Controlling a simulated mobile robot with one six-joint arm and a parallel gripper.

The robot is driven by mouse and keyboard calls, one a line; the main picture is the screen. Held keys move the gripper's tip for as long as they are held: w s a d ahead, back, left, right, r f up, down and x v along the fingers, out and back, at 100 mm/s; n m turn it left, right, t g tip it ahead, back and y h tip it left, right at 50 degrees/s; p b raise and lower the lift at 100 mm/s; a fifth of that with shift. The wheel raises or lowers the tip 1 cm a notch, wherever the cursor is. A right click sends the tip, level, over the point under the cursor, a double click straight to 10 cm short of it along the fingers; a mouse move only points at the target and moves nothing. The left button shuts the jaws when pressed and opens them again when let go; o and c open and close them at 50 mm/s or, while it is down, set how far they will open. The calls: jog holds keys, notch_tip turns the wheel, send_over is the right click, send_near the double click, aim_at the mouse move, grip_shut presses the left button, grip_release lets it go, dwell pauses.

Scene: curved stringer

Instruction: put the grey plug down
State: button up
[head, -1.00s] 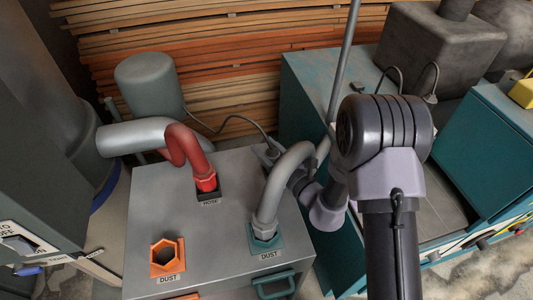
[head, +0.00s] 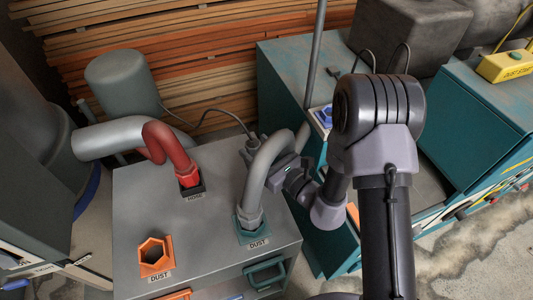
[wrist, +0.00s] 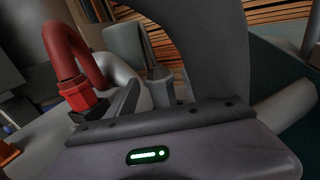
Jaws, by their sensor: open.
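The grey plug (head: 253,142), on a dark cable, is at the back right corner of the grey box (head: 210,262), just behind the arched grey hose. It also shows upright in the wrist view (wrist: 161,88). My gripper (head: 258,158) is open at that corner, close to the plug. The grey hose partly hides its fingers, so I cannot tell whether they touch the plug. The plug's foot is hidden, so its contact with the box top is unclear.
The grey hose (head: 263,170) rises from a teal socket close to my gripper. A red hose (head: 180,160) stands in a black socket to the left. An orange socket (head: 155,256) is empty. A teal cabinet (head: 290,90) stands behind on the right. The box top's middle is clear.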

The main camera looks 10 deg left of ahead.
jog(key=v, duration=0.7)
jog(key=s+a+r+n+g+y, duration=0.35)
jog(key=s+r+n+g, duration=0.3)
jog(key=r, duration=0.35)
jog(key=s+d+r+n+g+h, duration=0.2)
jog(key=s+r+n+g+h, duration=0.25)
jog(key=s+n+g, duration=0.4)
jog(key=s+d+r+n+t+h, duration=0.1)
jog(key=d+n+t+h, duration=0.2)
jog(key=d, duration=0.6)
jog(key=s+d+r+n+t+h, duration=0.2)
jog(key=d+t+h, duration=0.5)
jog(key=d+h, duration=0.1)
jog(key=shift+d+n+h, duration=0.3)
jog(key=shift+d+n, duration=0.1)
jog(key=shift+d, duration=0.4)
jog(key=shift+s+r, duration=0.1)
